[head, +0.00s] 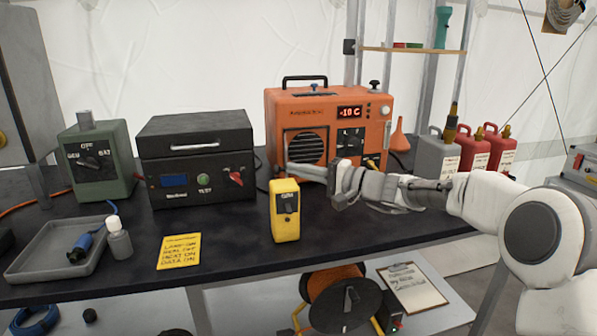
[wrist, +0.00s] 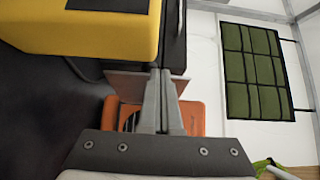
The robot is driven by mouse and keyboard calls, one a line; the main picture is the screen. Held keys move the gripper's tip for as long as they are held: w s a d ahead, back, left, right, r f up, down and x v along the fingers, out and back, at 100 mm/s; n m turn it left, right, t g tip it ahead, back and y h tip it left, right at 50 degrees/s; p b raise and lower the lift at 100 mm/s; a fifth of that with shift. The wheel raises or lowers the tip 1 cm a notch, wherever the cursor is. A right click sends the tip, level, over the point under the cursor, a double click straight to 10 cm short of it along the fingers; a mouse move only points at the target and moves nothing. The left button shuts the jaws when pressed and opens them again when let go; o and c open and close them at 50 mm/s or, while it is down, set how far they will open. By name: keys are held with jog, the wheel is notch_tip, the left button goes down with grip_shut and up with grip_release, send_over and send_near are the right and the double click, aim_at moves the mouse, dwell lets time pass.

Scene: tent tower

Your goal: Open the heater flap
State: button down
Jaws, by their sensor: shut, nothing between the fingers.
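The orange heater (head: 345,103) stands at the back of the bench, with a "-10 C" display and a round dark grille (head: 305,147) on its front. My gripper (head: 292,168) reaches in from the right, its fingers shut and pointing left just in front of the heater's lower front. In the wrist view the closed fingertips (wrist: 160,72) overlap a thin pinkish-grey plate (wrist: 125,84) by the orange heater (wrist: 190,117). This plate looks like the flap, standing out from the front. I cannot tell whether the fingers touch it, and its angle is unclear.
A yellow meter (head: 285,212) stands close in front of my fingers and fills the upper left of the wrist view (wrist: 80,28). A black box (head: 198,160) is left of the heater. A grey canister (head: 440,155) and red ones stand right. The bench front is partly clear.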

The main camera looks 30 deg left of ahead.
jog(key=shift+s+a, duration=0.2)
jog(key=shift+s, duration=0.05)
dwell(0.3)
jog(key=d+p, duration=0.3)
jog(key=d, duration=1.5)
jog(key=s+d+f+n+h, duration=0.1)
jog(key=s+d+h, duration=0.25)
jog(key=s, duration=0.35)
jog(key=s+d+f+n+h, duration=0.1)
jog(key=s+d+h, duration=0.2)
jog(key=s+h, duration=0.25)
jog(key=s+d+m+t+h, duration=0.1)
jog(key=s+d+t+h, duration=0.3)
jog(key=s+d, duration=0.65)
jog(key=s+d+m+t+h, duration=0.1)
jog(key=s+d+h, duration=0.5)
jog(key=d, duration=0.7)
notch_tip(320, 180, up, 21)
jog(key=y+p, duration=0.1)
jog(key=p, duration=2)
jog(key=shift+s+f+p, duration=0.2)
jog(key=shift+s+p, duration=0.1)
jog(key=shift+a, duration=0.2)
